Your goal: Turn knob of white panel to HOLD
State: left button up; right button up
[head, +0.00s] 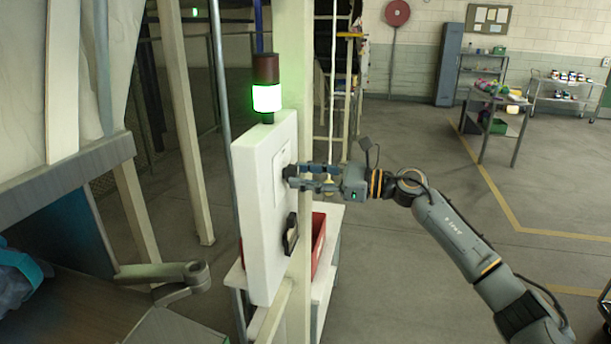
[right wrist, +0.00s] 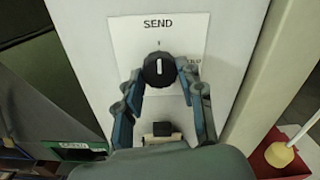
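The white panel (head: 262,225) stands upright on a pale post in the head view, and its face also shows in the right wrist view (right wrist: 230,35). Its round black knob (right wrist: 159,69) has a white pointer line standing upright, toward the printed word SEND (right wrist: 158,23). A second label (right wrist: 195,62) at the knob's right is partly hidden by a finger; only its last letters show. My right gripper (right wrist: 160,70) has its fingertips on both sides of the knob, seemingly touching it. In the head view, my right gripper (head: 290,176) reaches the panel from the right. My left gripper is not in view.
A lit green-white lamp (head: 267,97) stands atop the panel. A black fitting (head: 290,234) sits lower on its face. A red bin (head: 318,243) rests on a white shelf behind. A workbench (head: 70,310) fills the lower left.

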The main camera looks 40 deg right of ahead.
jog(key=shift+c, duration=1.2)
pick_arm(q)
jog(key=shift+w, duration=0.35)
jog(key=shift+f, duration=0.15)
pick_arm(e)
jog(key=m+b, duration=0.1)
jog(key=m, duration=0.2)
jog(key=shift+f+b, duration=0.1)
jog(key=shift+b, duration=0.25)
jog(key=shift+m, duration=0.9)
jog(key=m, duration=0.2)
jog(key=shift+m+b, duration=0.3)
jog(key=shift+m, duration=0.1)
jog(key=m, duration=0.4)
jog(key=shift+r+m+p, duration=0.25)
jog(key=shift+m+p, duration=0.05)
jog(key=shift+p, duration=0.1)
pick_arm(q)
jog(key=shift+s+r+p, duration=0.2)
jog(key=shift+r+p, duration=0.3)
jog(key=shift+p, duration=0.55)
pick_arm(e)
jog(key=m, duration=0.5)
jog(key=shift+m, duration=0.3)
